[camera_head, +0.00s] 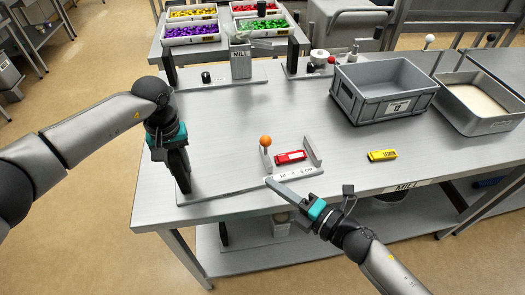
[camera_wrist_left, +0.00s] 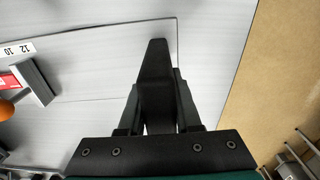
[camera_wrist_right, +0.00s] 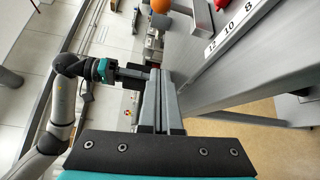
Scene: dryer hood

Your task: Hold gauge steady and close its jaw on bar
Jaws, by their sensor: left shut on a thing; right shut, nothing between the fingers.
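The gauge (camera_head: 225,182) is a long grey plate at the table's front edge, with a numbered scale (camera_head: 295,174) and an upright end wall (camera_head: 314,152). Its sliding jaw carries an orange ball knob (camera_head: 265,141). A red bar (camera_head: 290,157) lies between jaw and end wall; whether the jaw touches it I cannot tell. My left gripper (camera_head: 180,178) is shut on the black upright handle at the gauge's left end, also in the left wrist view (camera_wrist_left: 155,80). My right gripper (camera_head: 270,182) is shut and empty, by the gauge's front edge below the jaw; its fingers (camera_wrist_right: 158,80) fill the right wrist view's middle.
A yellow bar (camera_head: 382,155) lies right of the gauge. A grey crate (camera_head: 385,108) and a metal tray (camera_head: 480,122) stand further right. Two fixtures with black posts (camera_head: 169,68) (camera_head: 292,52) stand at the back. The table's middle is clear.

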